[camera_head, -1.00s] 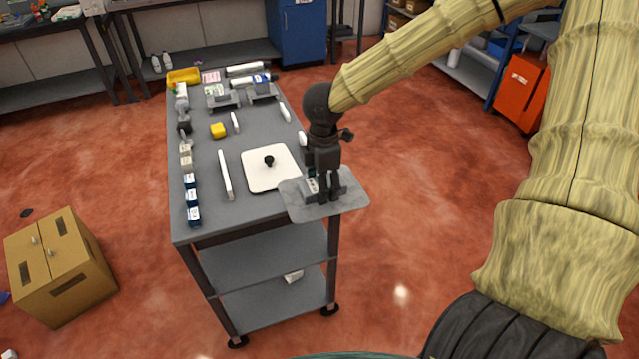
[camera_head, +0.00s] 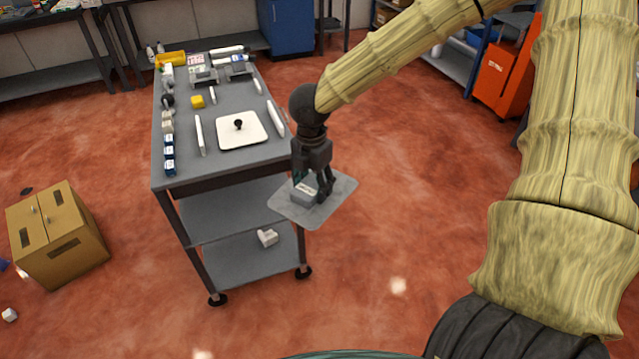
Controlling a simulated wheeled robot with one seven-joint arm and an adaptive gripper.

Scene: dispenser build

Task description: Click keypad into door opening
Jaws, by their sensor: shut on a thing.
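My gripper (camera_head: 322,196) points down and is shut on a flat grey panel (camera_head: 331,205) with a raised pale grey block (camera_head: 304,192) on its upper face. The fingers are around or beside that block; exactly where they grip is too small to tell. The panel hangs tilted in the air, just off the near right corner of the cart. I cannot make out for sure which piece is the keypad, and no door opening can be clearly told.
The grey cart (camera_head: 222,163) holds a white square plate with a black knob (camera_head: 241,136), white bars (camera_head: 200,135), a yellow block (camera_head: 197,102), dark blue blocks (camera_head: 170,160) and a yellow tray (camera_head: 171,59). A cardboard box (camera_head: 57,232) stands left. Floor right of the cart is clear.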

